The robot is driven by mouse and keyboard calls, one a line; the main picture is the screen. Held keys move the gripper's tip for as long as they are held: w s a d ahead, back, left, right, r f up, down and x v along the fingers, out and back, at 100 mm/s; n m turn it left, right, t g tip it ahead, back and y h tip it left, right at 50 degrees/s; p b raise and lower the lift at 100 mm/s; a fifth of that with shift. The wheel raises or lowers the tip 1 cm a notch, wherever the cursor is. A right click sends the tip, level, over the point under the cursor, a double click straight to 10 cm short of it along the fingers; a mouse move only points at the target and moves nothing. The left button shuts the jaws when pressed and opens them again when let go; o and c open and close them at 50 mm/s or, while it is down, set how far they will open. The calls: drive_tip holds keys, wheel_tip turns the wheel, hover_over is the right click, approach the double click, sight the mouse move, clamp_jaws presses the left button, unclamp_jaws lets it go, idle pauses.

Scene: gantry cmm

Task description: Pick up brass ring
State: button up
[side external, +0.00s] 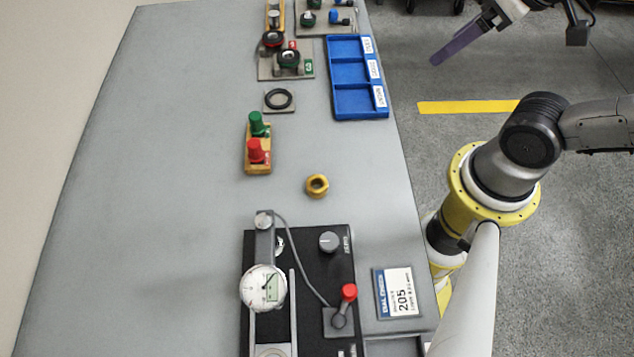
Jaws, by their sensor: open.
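The brass ring (317,194) lies flat on the grey table, a little right of the table's middle, with clear surface around it. My gripper (452,50) is at the top right, up and away from the ring, beyond the table's right edge. One long purple finger shows clearly; the other cannot be made out. Nothing is seen held, and the gripper is open.
A wooden block with green and red knobs (259,162) stands left of the ring. A dial gauge fixture (300,242) is in front. A blue three-compartment tray (334,82), a black ring on a plate (268,108) and other gauges stand behind. The table's left side is clear.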

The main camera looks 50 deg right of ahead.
drive_tip(key=m+g+y, duration=0.2)
drive_tip(key=m+g, duration=0.4)
drive_tip(key=m, duration=0.7)
hover_over(318, 188)
drive_tip(key=f, duration=1.5)
drive_tip(key=shift+d+f, duration=0.35)
drive_tip(key=shift+f, duration=0.05)
drive_tip(key=shift+a+f, duration=0.2)
drive_tip(key=shift+f, duration=1.2)
drive_tip(key=shift+a+f, duration=0.2)
drive_tip(key=shift+f, duration=1.2)
